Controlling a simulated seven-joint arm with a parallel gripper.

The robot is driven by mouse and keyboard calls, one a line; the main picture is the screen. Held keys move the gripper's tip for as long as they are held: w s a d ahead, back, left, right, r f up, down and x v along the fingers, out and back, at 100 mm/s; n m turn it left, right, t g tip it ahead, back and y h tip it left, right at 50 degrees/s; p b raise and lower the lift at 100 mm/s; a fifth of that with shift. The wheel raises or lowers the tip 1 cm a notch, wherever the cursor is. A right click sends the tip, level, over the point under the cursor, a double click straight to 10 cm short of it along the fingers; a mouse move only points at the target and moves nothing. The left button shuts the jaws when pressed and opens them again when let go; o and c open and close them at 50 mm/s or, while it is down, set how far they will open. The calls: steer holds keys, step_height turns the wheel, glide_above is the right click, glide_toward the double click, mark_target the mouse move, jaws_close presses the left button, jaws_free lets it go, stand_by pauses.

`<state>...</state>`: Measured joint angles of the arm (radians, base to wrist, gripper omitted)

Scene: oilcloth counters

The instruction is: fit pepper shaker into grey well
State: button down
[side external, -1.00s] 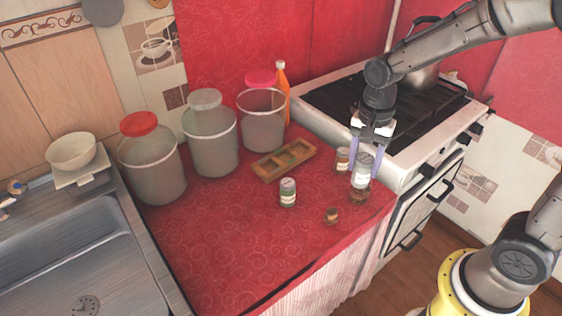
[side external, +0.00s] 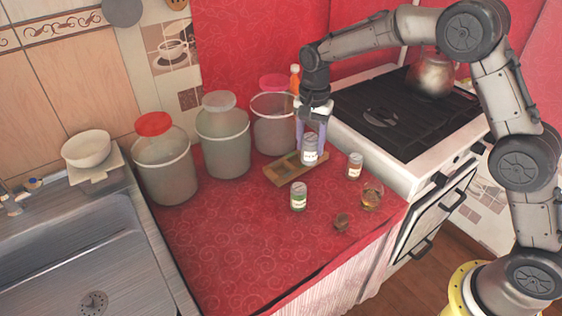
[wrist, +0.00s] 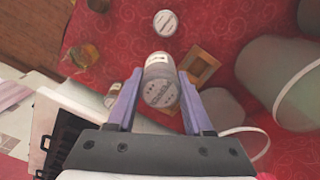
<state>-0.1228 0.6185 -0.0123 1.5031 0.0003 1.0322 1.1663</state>
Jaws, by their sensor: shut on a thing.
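The pepper shaker (side external: 310,156), a small clear jar with a white label and a grey perforated lid, is held upright between the fingers of my gripper (side external: 312,143). In the wrist view its lid (wrist: 160,93) faces the camera, with a finger on each side. A tan wooden tray (side external: 283,180) with several wells lies on the red cloth; the shaker appears over or beside its right end. Its base height is unclear. In the wrist view the tray (wrist: 207,66) is partly hidden behind the shaker and finger. I cannot tell which well is grey.
A green-filled jar (side external: 298,196) stands in front of the tray. A jar with orange-brown contents (side external: 355,166), a glass jar (side external: 371,196) and a small brown object (side external: 341,222) are to the right. Large clear canisters (side external: 223,140) stand behind left. The front cloth is clear.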

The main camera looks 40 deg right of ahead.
steer(key=w+f, duration=0.2)
steer(key=w, duration=0.1)
steer(key=w+a+f, duration=0.1)
steer(key=w+f, duration=0.2)
steer(key=w, duration=0.1)
steer(key=w+f, duration=0.3)
steer(key=shift+w+a+f, duration=0.15)
steer(key=shift+w, duration=0.1)
steer(key=shift+w+f, duration=0.1)
steer(key=shift+f, duration=1.5)
steer(key=shift+f, duration=0.1)
steer(key=shift+c, duration=1.5)
jaws_free()
